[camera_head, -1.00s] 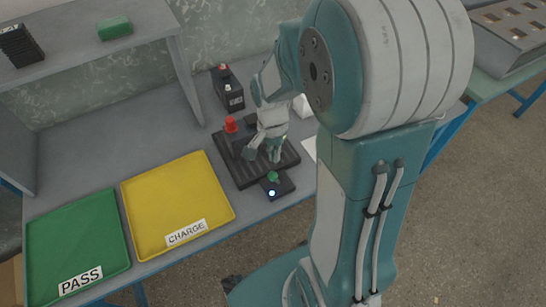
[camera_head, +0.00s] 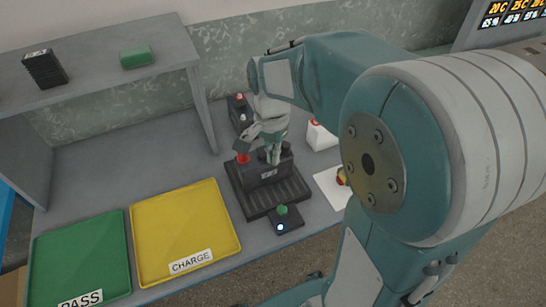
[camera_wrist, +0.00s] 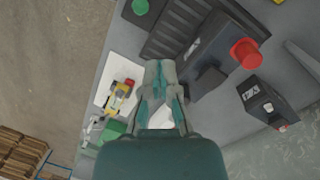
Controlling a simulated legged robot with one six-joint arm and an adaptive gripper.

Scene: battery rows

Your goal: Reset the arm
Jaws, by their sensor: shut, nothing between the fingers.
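My gripper (camera_head: 268,150) is shut and empty, hanging in front of or above the black battery block (camera_head: 268,170) in the head view; the exact gap is unclear. In the wrist view my gripper (camera_wrist: 160,68) points at the bench beside the dock, its fingertips together. The block has a red knob (camera_head: 243,158) and stands on a ribbed black dock (camera_head: 268,197). The red knob also shows in the wrist view (camera_wrist: 246,53). My arm hides part of the bench at right.
A second black battery (camera_head: 240,112) stands behind. A small box with a green button (camera_head: 283,213) sits in front. The yellow CHARGE tray (camera_head: 185,228) and green PASS tray (camera_head: 80,255) lie left. A shelf (camera_head: 100,60) rises behind. A white sheet (camera_head: 330,187) lies right.

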